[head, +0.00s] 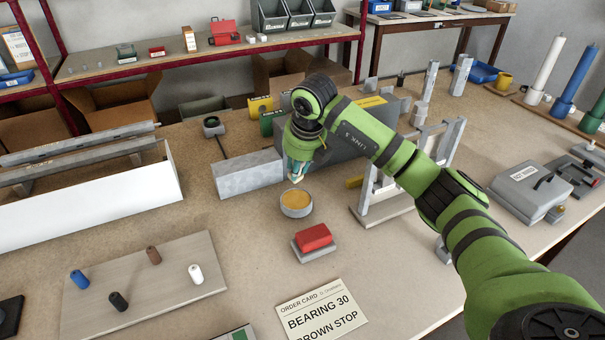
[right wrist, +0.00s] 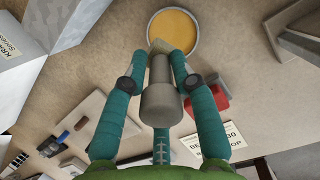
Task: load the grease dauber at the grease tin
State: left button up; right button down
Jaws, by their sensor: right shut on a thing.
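The grease tin (head: 296,203) is a round grey tin with orange-yellow grease, standing on the bench in the middle of the head view. It also shows at the top of the right wrist view (right wrist: 173,28). My right gripper (head: 296,174) is above the tin's far side. In the right wrist view it is shut on the grease dauber (right wrist: 161,100), a grey-brown cylinder with a thicker end and a pale tip. The tip overlaps the near rim of the tin there; I cannot tell whether it touches grease. My left gripper is out of view.
A red block on a grey base (head: 314,239) is close in front of the tin. A grey box-shaped bar (head: 247,174) lies left of it and a metal frame (head: 385,195) stands right. A board with coloured pegs (head: 145,285) and an order card (head: 322,309) are nearer.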

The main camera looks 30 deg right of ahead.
aim_at(299, 177)
jog(key=shift+w, duration=0.35)
jog(key=shift+d+f, duration=0.1)
jog(key=shift+s+d+f+b, duration=0.1)
jog(key=shift+s+f+b, duration=0.15)
jog(key=shift+f+b, duration=0.25)
jog(key=shift+f, duration=0.35)
notch_tip(299, 177, down, 3)
jog(key=shift+r+b, duration=0.1)
jog(key=shift+b, duration=1.1)
jog(key=shift+f+b, duration=0.35)
jog(key=shift+f, duration=0.15)
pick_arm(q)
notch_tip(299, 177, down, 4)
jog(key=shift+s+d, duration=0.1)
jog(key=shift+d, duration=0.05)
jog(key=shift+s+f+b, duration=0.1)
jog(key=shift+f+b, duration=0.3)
pick_arm(e)
jog(key=shift+f, duration=0.65)
